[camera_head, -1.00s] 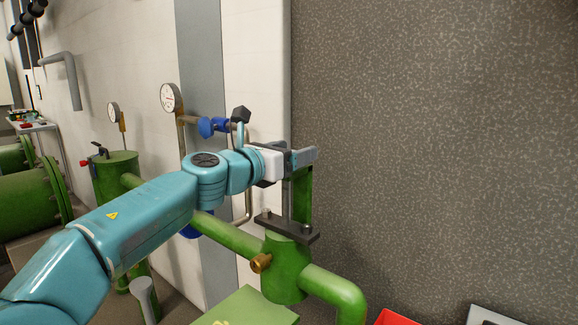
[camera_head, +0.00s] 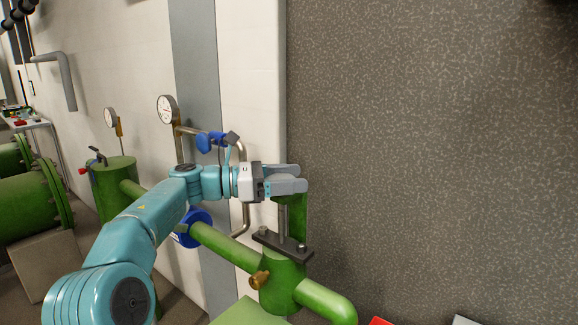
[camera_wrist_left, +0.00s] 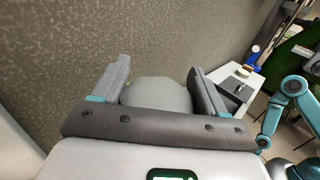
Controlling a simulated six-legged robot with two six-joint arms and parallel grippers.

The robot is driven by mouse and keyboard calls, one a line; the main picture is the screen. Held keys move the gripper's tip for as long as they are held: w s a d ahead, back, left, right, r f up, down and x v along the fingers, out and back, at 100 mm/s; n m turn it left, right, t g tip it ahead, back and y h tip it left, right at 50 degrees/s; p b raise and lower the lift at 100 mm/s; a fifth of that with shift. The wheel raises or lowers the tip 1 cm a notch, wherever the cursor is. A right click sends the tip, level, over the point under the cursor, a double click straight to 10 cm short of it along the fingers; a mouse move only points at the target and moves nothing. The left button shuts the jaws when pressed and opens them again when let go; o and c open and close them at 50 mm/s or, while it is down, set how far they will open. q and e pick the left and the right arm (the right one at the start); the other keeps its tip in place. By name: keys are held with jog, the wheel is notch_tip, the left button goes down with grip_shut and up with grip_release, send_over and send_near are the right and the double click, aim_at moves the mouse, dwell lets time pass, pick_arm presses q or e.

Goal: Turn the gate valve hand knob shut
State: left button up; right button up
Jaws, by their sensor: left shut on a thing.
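The green gate valve (camera_head: 280,285) stands on a green pipe, with a dark flange plate (camera_head: 267,238) and an upright grey stem (camera_head: 283,222) above it. My left gripper (camera_head: 297,179) is at the top of the stem, reaching in from the left. In the left wrist view, a rounded grey hand knob (camera_wrist_left: 157,93) sits between the two fingers of my left gripper (camera_wrist_left: 158,70), which are shut on it. In the head view the fingers hide most of the knob. My right gripper does not show in the head view.
A speckled dark wall (camera_head: 430,150) is close behind the valve. A blue-handled pipe fitting (camera_head: 210,141) and a pressure gauge (camera_head: 167,109) are left of it. A brass plug (camera_head: 259,280) sticks out of the valve's side. A red object (camera_head: 380,321) lies at the bottom edge.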

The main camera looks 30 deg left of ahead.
pick_arm(q)
jog(key=shift+r, duration=0.1)
dwell(0.5)
jog(key=o, duration=1)
jog(key=shift+c, duration=0.2)
jog(key=shift+s, duration=0.1)
jog(key=v, duration=1.6)
jog(key=shift+a+p, duration=0.3)
jog(key=shift+p, duration=0.15)
